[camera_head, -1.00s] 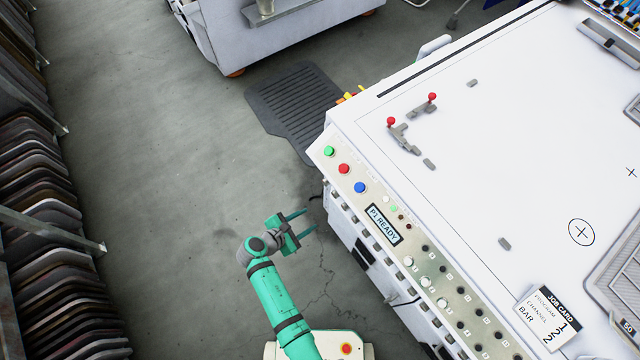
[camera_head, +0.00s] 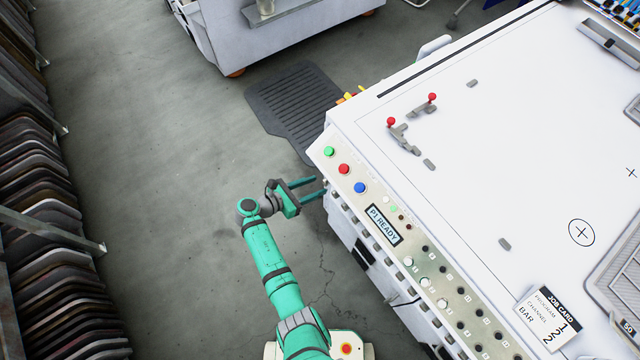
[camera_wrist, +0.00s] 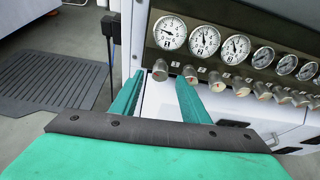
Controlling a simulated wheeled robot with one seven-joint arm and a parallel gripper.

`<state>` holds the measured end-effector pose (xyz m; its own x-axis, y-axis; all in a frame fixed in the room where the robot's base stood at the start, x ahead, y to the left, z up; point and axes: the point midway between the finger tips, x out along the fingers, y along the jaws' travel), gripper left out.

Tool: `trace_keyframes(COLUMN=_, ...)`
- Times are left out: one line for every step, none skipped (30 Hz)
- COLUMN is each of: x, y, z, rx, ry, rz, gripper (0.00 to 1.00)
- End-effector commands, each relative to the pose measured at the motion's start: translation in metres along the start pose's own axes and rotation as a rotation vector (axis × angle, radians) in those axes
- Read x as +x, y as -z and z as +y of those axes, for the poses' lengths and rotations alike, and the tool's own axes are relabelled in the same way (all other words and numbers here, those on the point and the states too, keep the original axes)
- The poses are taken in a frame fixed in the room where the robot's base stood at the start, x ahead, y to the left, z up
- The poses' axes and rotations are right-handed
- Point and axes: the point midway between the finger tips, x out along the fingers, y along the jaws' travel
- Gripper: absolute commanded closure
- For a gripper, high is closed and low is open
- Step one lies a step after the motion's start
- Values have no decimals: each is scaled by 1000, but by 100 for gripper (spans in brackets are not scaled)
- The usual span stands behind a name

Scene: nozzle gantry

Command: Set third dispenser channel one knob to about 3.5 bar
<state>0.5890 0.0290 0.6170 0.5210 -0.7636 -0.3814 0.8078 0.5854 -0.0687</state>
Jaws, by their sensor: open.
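In the wrist view a dark panel holds a row of round white gauges; the leftmost is a large gauge (camera_wrist: 170,33). A metal knob (camera_wrist: 160,70) sits below it, and more knobs (camera_wrist: 215,82) run to the right. The labels are too small to read, so I cannot tell which knob is the third dispenser's channel one. My gripper (camera_wrist: 158,77) is open. Its two green fingers point at the panel, with the leftmost knob appearing between their tips; contact is unclear. In the head view my gripper (camera_head: 320,187) is at the machine's front side, near its left corner.
The white machine (camera_head: 470,110) has a top control strip with green, red and blue buttons (camera_head: 344,169) and a "P1 READY" display (camera_head: 383,225). A black mat (camera_head: 296,105) lies on the floor. Open floor lies left of my arm.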

Motion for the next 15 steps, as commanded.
trace_keyframes(x=7, y=0, z=0, rx=0, ry=1, rz=0, gripper=59)
trace_keyframes(x=11, y=0, z=0, rx=0, ry=1, rz=0, gripper=59)
trace_keyframes(x=16, y=0, z=0, rx=-1, ry=1, rz=0, gripper=59)
trace_keyframes(x=19, y=0, z=0, rx=-1, ry=1, rz=0, gripper=59)
trace_keyframes(x=21, y=0, z=0, rx=-1, ry=1, rz=0, gripper=59)
trace_keyframes(x=24, y=0, z=-1, rx=-1, ry=1, rz=0, gripper=59)
trace_keyframes(x=26, y=0, z=0, rx=-1, ry=1, rz=0, gripper=59)
trace_keyframes(x=27, y=0, z=0, rx=-1, ry=0, rz=0, gripper=59)
trace_keyframes(x=29, y=0, z=0, rx=-1, ry=-1, rz=0, gripper=59)
trace_keyframes(x=30, y=0, z=0, rx=-1, ry=-1, rz=0, gripper=59)
trace_keyframes(x=30, y=0, z=0, rx=-1, ry=-1, rz=0, gripper=59)
trace_keyframes(x=30, y=0, z=0, rx=-1, ry=-1, rz=0, gripper=59)
trace_keyframes(x=30, y=0, z=0, rx=-1, ry=-1, rz=0, gripper=59)
trace_keyframes(x=30, y=0, z=0, rx=-1, ry=-1, rz=0, gripper=59)
trace_keyframes(x=30, y=0, z=0, rx=-1, ry=-1, rz=0, gripper=59)
